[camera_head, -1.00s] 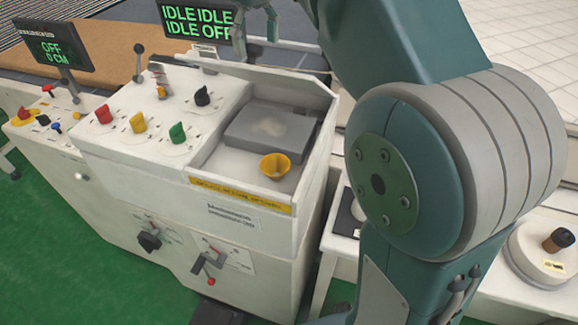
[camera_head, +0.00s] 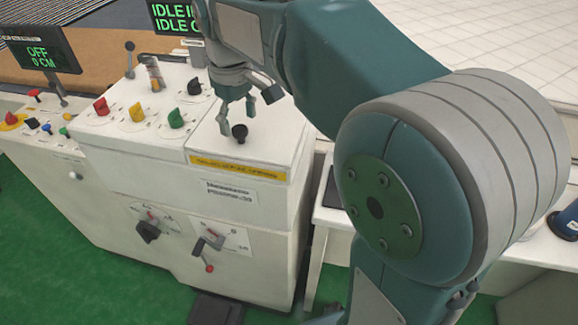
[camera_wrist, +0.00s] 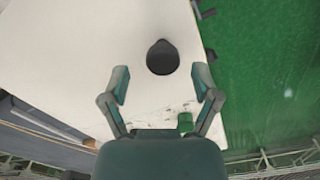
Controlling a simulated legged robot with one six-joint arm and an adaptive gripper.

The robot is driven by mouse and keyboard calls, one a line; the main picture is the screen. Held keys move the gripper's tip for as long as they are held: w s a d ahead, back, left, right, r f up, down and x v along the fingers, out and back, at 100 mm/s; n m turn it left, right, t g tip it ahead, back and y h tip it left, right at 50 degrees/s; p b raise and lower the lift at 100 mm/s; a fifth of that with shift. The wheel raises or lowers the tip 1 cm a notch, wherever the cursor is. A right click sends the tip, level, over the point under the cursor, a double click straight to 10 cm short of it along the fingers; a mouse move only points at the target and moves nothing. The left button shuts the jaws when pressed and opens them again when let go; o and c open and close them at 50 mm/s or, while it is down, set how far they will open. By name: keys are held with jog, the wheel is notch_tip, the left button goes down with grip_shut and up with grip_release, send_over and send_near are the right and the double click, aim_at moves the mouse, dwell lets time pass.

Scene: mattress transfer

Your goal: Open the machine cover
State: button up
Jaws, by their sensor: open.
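The machine cover (camera_head: 270,125) is a white lid lying shut over the right part of the machine's top. A black knob (camera_head: 239,132) stands on it near the front edge. My gripper (camera_head: 237,114) is open and empty, above and just behind the knob in the head view. In the wrist view my gripper (camera_wrist: 162,83) has its fingers spread, with the knob (camera_wrist: 162,57) lying beyond the fingertips, centred between them. Whether the fingers touch the cover cannot be told. What is under the cover is hidden.
Red, yellow, green and black knobs (camera_head: 176,118) sit on the panel left of the cover. Two display screens (camera_head: 42,48) stand behind. A dark lever and a red-tipped lever (camera_head: 208,250) are on the machine's front. A side table (camera_head: 335,215) stands right of the machine.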

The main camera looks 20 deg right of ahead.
jog(key=shift+s+a+f, duration=0.15)
jog(key=shift+f, duration=0.5)
notch_tip(320, 180, up, 10)
jog(key=m+t, duration=0.4)
jog(key=m, duration=0.1)
send_near(290, 167)
notch_tip(290, 167, down, 4)
jog(key=s+a, duration=0.1)
jog(key=a, duration=0.1)
jog(key=shift+d, duration=0.15)
jog(key=w+a+r+g, duration=0.2)
jog(key=w+r, duration=0.3)
jog(key=w, duration=0.2)
jog(key=w+a+r+g, duration=0.2)
jog(key=w+a+r, duration=0.15)
jog(key=w, duration=0.35)
jog(key=f, duration=0.9)
jog(key=shift+d+f, duration=0.4)
